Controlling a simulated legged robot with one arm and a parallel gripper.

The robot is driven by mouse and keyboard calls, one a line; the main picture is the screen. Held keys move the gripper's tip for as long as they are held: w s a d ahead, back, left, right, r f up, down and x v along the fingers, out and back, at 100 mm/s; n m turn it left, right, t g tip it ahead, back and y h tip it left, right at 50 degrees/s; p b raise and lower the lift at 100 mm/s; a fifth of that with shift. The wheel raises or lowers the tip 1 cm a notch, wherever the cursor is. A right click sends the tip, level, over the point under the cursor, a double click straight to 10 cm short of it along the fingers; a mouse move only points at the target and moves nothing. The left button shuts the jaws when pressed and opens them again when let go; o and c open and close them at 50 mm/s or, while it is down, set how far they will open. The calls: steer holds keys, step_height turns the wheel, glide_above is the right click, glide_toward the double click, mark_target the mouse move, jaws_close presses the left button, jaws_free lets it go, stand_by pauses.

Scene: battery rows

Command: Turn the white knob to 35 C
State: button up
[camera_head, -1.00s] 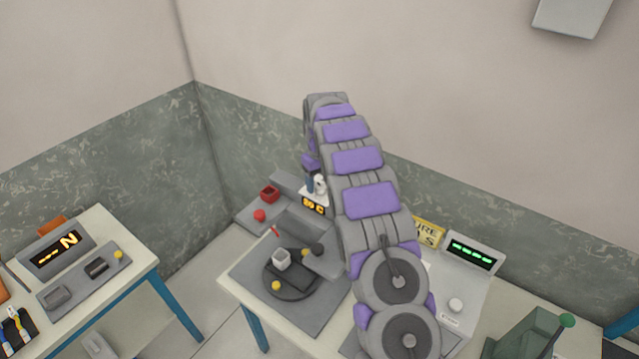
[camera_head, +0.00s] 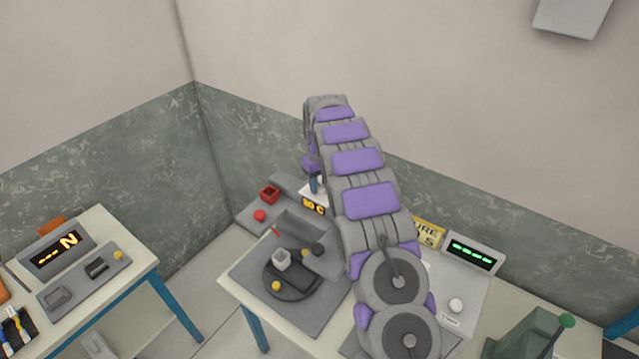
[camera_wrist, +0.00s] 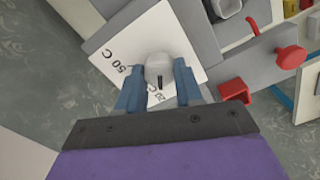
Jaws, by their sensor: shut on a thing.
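The white knob (camera_wrist: 158,71) sits on a white dial plate (camera_wrist: 122,46) in the wrist view, with a dark pointer mark on it. The plate shows "50 C" and a partly covered "20 C". My gripper (camera_wrist: 159,82) is shut on the knob, one blue finger on each side. In the head view my gripper (camera_head: 314,184) is at the dial, mostly hidden behind my arm. An orange display (camera_head: 314,206) below the dial shows a number ending in "C"; its digits are too small to read surely.
A red box (camera_head: 269,194) and a red button (camera_head: 260,215) are left of the dial. A grey tray with a round dark plate (camera_head: 274,283) stands in front. A device with a green display (camera_head: 472,254) stands at right. My arm spans the middle.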

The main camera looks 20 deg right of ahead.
steer(key=shift+m, duration=0.3)
steer(key=m+p, duration=0.1)
steer(key=m, duration=0.3)
steer(key=shift+w+r+m+p, duration=0.1)
steer(key=shift+m+p, duration=0.3)
steer(key=shift+m, duration=1.7)
steer(key=o, duration=1)
steer(key=shift+o, duration=0.2)
